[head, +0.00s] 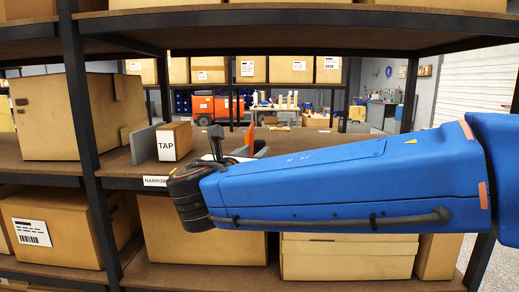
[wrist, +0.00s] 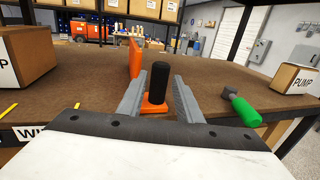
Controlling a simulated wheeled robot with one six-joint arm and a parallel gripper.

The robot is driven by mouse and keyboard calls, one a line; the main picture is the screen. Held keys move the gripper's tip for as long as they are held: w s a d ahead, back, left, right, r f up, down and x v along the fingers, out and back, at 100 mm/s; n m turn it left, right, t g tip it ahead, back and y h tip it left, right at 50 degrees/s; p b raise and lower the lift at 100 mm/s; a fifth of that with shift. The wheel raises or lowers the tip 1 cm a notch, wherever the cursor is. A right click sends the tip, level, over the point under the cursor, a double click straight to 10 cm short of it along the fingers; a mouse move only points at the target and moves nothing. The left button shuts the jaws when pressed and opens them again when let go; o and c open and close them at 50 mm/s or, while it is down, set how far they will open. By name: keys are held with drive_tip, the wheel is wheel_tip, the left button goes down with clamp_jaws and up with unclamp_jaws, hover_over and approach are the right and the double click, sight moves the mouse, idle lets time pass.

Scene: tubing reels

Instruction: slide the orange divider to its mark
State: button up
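The orange divider (wrist: 135,57) stands upright on the shelf in the wrist view. Its orange foot (wrist: 153,108) carries a black upright post (wrist: 157,82). My gripper (wrist: 160,86) is open, with one grey finger on each side of the post; a gap shows on the right. Whether the left finger touches it is unclear. In the head view the divider (head: 251,138) shows behind my blue arm, which hides its foot. A small yellow mark (head: 172,170) is on the shelf edge above the NARROW label (head: 155,181). Yellow strips (wrist: 8,110) also show at left in the wrist view.
A TAP box (head: 174,141) stands beside a grey divider (head: 145,146). In the wrist view, a green-handled tool (wrist: 242,109) lies right of my gripper. A PUMP box (wrist: 297,79) stands further right, another box (wrist: 25,50) at left. Shelf is clear between.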

sight(258, 150)
drive_tip(key=shift+x, duration=2.4)
